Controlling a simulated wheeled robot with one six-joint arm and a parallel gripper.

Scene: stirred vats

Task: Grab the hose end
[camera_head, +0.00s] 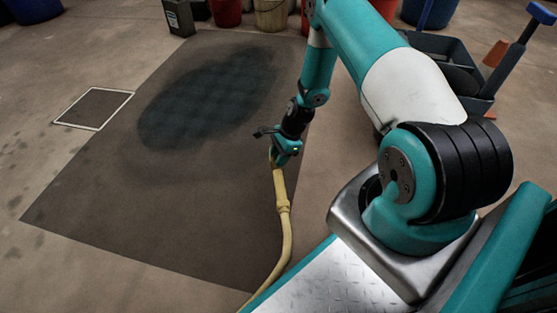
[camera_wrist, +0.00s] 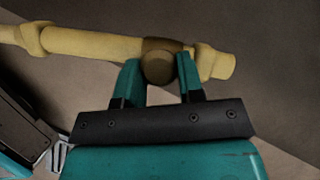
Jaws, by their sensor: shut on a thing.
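The hose end is a yellow, pipe-like piece with a thicker collar and a short round stub (camera_wrist: 160,66). In the head view the hose (camera_head: 285,235) runs from my gripper (camera_head: 283,152) down past my base's edge. In the wrist view my gripper (camera_wrist: 160,72) has its two teal fingers on either side of the round stub and is shut on it. The hose end's open tip (camera_wrist: 222,66) points right, and the hose continues off to the left. The far faces of the fingers are partly hidden by the stub.
A dark mat (camera_head: 130,190) with a darker wet-looking patch (camera_head: 210,95) covers the floor. A white-framed floor plate (camera_head: 93,109) lies at left. Several buckets, including a red one (camera_head: 226,12), stand at the back. A dark cart (camera_head: 445,55) stands at the right.

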